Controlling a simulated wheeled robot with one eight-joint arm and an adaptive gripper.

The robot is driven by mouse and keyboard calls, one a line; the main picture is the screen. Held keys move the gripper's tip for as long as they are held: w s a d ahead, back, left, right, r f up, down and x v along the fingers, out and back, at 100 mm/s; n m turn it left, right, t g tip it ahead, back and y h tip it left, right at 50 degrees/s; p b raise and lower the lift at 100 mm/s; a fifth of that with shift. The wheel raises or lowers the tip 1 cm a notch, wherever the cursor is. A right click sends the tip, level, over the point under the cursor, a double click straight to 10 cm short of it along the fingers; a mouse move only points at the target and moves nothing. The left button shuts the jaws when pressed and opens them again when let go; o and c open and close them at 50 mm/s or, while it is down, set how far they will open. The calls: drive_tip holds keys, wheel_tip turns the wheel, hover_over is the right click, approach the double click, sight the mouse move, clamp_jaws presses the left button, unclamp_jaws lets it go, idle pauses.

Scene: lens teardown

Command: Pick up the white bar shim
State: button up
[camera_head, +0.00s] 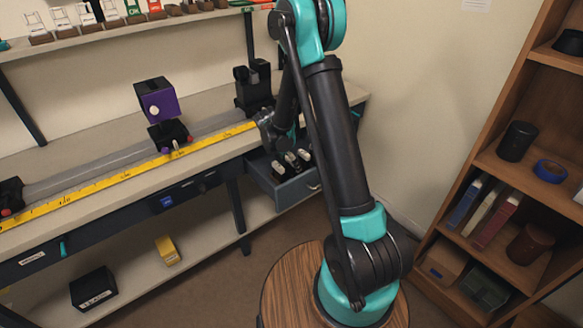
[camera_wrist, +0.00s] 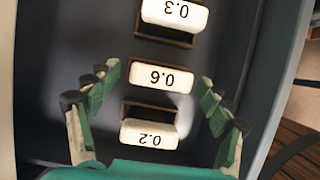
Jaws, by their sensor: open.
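Several white bar shims with black printed numbers sit in an open drawer (camera_head: 290,190). In the wrist view they form a column, their numbers upside down: the 0.3 shim (camera_wrist: 174,14) at the top, the 0.6 shim (camera_wrist: 161,77) in the middle and the 0.2 shim (camera_wrist: 148,135) below. They rest at brown holders, partly hidden. My gripper (camera_wrist: 158,84) is open, with its green-padded fingers spread left and right of the 0.6 and 0.2 shims. No contact shows.
The drawer walls (camera_wrist: 262,85) stand close around my fingers. A bench with a yellow ruler (camera_head: 130,173) and a purple block (camera_head: 160,104) on a rail lies left of the drawer. A wooden bookshelf (camera_head: 470,175) stands at the right.

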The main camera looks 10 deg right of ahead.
drive_tip(key=shift+x, duration=1)
drive_tip(key=c, duration=1.2)
drive_tip(key=shift+c, duration=0.3)
